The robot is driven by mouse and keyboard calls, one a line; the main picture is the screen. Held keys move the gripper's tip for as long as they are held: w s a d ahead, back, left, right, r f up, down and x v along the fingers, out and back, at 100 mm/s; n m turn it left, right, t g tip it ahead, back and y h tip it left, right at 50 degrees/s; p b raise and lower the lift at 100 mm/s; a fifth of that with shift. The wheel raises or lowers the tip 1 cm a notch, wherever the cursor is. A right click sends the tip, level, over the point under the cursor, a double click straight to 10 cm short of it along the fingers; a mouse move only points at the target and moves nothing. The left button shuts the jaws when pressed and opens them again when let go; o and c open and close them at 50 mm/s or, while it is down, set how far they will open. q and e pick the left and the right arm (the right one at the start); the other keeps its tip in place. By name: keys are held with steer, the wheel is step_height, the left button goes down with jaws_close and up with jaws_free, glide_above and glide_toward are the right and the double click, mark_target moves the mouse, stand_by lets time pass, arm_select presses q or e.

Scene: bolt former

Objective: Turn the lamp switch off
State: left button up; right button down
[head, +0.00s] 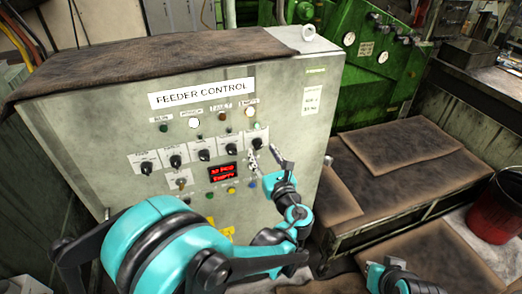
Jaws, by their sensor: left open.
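The grey feeder control cabinet (90,130) faces me with a row of black rotary switches on white plates. The rightmost black switch (257,143) sits at the right end of this row. Another switch (204,155) is to its left, and a separate switch (180,183) sits lower left. The labels are too small to read, so I cannot tell which is the lamp switch. My left gripper (262,155) is open, its fingertips just below and beside the rightmost switch. I cannot tell whether it touches the panel.
Indicator lamps (194,123) sit above the switches, and a red display (222,172) and coloured buttons (231,190) below. A brown cloth (150,60) covers the cabinet top. Padded brown benches (400,165) and a red bucket (497,210) stand at the right.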

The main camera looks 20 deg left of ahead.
mark_target(258, 144)
arm_select(q)
steer(key=shift+x, duration=1.35)
jaws_close()
